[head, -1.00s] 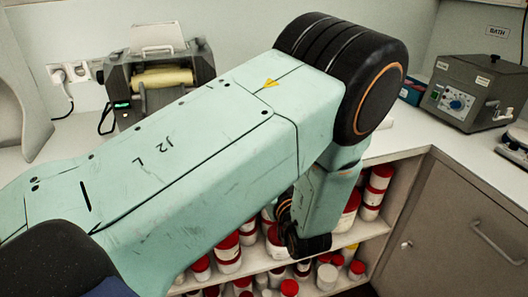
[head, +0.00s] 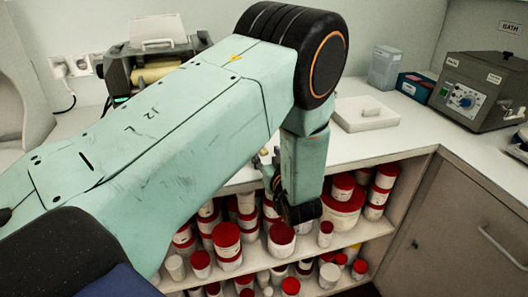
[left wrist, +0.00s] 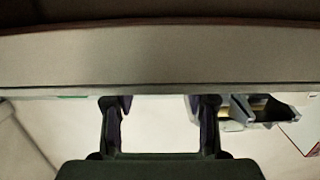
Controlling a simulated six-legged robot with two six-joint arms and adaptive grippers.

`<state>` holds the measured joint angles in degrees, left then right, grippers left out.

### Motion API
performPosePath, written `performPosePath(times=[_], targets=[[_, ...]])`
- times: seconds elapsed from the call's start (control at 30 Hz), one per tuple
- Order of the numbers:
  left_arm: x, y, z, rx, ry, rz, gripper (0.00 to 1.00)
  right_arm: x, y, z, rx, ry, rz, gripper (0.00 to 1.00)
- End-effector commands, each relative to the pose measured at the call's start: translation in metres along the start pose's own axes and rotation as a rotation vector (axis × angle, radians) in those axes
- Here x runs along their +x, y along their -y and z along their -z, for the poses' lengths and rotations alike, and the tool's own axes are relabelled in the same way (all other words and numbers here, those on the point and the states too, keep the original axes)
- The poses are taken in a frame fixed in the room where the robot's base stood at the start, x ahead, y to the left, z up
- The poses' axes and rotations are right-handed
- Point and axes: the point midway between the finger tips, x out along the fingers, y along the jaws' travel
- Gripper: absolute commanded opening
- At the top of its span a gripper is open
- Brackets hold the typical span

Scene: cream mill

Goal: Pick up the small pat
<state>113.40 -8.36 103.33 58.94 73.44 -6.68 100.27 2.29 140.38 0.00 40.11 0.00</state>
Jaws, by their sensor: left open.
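I cannot make out a small pat in either view. A white slab (head: 365,113) with a small raised part on top lies on the counter, right of my left arm; I cannot tell what that part is. My left gripper (left wrist: 160,108) shows in the left wrist view as two dark fingers standing apart, with nothing between them but a pale surface. In the head view my left arm hangs its wrist in front of the counter's front edge, and the fingers there are mostly hidden behind it. My right gripper is not in view.
A roller mill (head: 150,70) stands at the back left, partly behind my arm. A grey bath box (head: 482,90), a blue tray (head: 415,86) and a clear container (head: 385,66) stand at the back right. Red-lidded tubs (head: 226,240) fill the shelves under the counter (head: 395,143).

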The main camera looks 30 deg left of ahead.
Motion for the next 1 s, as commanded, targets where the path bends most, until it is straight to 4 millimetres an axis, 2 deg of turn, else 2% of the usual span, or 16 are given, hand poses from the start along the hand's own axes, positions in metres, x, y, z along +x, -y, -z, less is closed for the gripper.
performPosePath(times=[0.13,0.4,0.87,1.0], targets=[[0.015,0.000,-0.002,0.000,0.001,0.002,0.48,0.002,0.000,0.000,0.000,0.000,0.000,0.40],[0.018,-0.001,-0.001,0.002,0.001,0.000,0.48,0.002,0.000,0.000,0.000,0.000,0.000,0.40],[0.018,-0.001,-0.001,0.002,0.001,0.000,0.10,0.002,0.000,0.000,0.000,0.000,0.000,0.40],[0.018,-0.001,-0.001,0.002,0.001,0.000,0.08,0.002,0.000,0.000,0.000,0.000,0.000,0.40]])
